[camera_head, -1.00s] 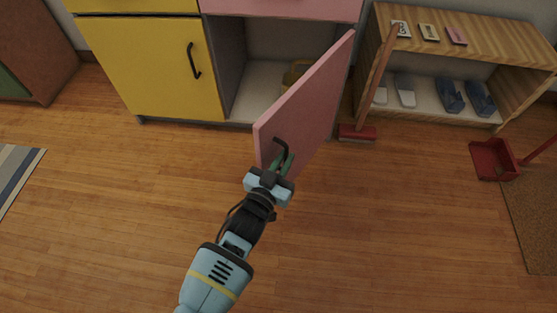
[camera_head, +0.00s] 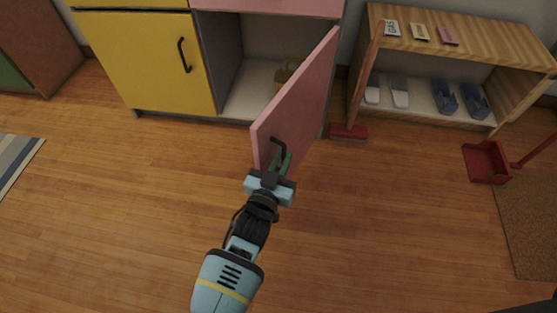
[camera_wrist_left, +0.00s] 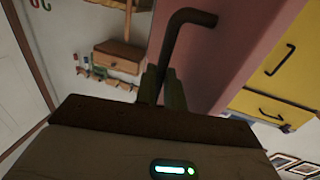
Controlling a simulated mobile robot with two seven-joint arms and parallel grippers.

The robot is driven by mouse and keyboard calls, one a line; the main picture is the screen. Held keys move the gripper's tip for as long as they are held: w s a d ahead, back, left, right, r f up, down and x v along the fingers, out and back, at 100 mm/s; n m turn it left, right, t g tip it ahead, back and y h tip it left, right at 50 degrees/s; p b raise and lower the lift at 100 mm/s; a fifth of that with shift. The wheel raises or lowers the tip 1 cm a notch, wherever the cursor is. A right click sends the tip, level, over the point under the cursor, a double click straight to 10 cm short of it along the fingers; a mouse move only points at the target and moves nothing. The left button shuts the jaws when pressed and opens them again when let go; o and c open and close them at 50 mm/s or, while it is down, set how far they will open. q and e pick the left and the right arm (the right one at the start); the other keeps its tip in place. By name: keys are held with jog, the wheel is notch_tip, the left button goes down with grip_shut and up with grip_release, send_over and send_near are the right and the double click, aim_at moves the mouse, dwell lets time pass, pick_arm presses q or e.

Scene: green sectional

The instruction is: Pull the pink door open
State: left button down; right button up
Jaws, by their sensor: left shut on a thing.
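The pink door (camera_head: 300,100) of the low cabinet stands swung well open, hinged on its right side, and the cabinet inside (camera_head: 260,75) shows. The door's dark bar handle (camera_head: 280,145) is on its outer face near the free edge. My left gripper (camera_head: 281,163) is shut on this handle. In the left wrist view the handle (camera_wrist_left: 182,35) runs down between the green fingers (camera_wrist_left: 163,88), beside the pink door (camera_wrist_left: 225,45). The fingertips are partly hidden. My right gripper does not show.
A yellow door (camera_head: 150,60) with a dark handle is closed left of the opening. A red brush (camera_head: 347,131) stands close to the right of the pink door. A wooden shoe rack (camera_head: 465,45) and a red dustpan (camera_head: 486,162) are farther right. The wooden floor (camera_head: 120,220) is mostly clear.

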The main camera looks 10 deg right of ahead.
pick_arm(q)
jog(key=shift+d+r, duration=0.3)
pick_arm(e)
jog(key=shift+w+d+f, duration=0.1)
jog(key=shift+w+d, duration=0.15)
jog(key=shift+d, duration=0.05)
pick_arm(q)
jog(key=c, duration=1.6)
grip_release()
jog(key=shift+f, duration=0.1)
jog(key=shift+o, duration=0.5)
jog(key=shift+f, duration=0.1)
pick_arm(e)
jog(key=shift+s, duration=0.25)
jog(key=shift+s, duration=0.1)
pick_arm(q)
jog(key=shift+s+a, duration=0.1)
